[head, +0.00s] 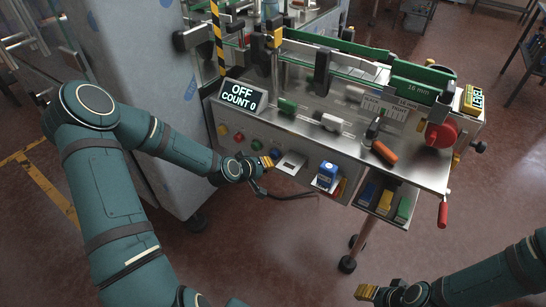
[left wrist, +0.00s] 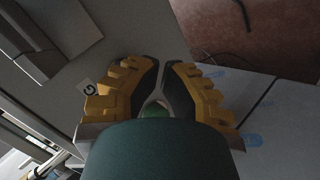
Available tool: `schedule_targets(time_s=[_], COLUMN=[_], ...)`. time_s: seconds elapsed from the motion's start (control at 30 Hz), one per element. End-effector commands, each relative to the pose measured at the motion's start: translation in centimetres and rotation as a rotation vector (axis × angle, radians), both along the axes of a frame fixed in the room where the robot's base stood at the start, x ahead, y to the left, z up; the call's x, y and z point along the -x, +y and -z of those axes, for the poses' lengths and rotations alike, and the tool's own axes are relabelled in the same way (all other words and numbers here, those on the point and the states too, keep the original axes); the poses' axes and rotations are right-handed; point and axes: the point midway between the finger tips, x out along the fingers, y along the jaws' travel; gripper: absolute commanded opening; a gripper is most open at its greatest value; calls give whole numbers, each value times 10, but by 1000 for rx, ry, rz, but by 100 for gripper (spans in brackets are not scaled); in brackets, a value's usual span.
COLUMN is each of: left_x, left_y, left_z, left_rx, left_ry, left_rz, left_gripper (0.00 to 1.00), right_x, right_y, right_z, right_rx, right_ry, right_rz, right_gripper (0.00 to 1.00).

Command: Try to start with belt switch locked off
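The display (head: 239,95) on the machine reads "OFF" and "COUNT 0". Below it, the front panel (head: 228,145) carries several round coloured controls, including a red one (head: 239,137) and a blue one (head: 256,144). I cannot tell which is the belt switch, nor see a lock on any. My left gripper (head: 270,162) is close to the panel, at the right end of this row. In the left wrist view its yellow fingers (left wrist: 161,66) nearly meet at the tips, and a bit of green shows between them lower down. My right gripper (head: 366,292) is low at the right, away from the machine.
A blue-and-white item (head: 326,174) stands at the panel's right. A red wheel (head: 441,134) and a hanging red handle (head: 443,214) are at the right end. A grey cabinet (head: 150,70) stands beside my left arm.

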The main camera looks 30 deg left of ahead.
Motion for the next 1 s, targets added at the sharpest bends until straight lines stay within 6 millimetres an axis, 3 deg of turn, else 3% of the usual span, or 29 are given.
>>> schedule_targets(time_s=[1.0], left_x=[-9], left_y=[-1], left_z=[0], left_rx=[0], left_ry=[0], left_rz=[0], left_gripper=[0], right_x=[0], right_y=[0], right_z=[2], right_rx=[0], right_ry=[0], right_rz=[0], right_gripper=[47])
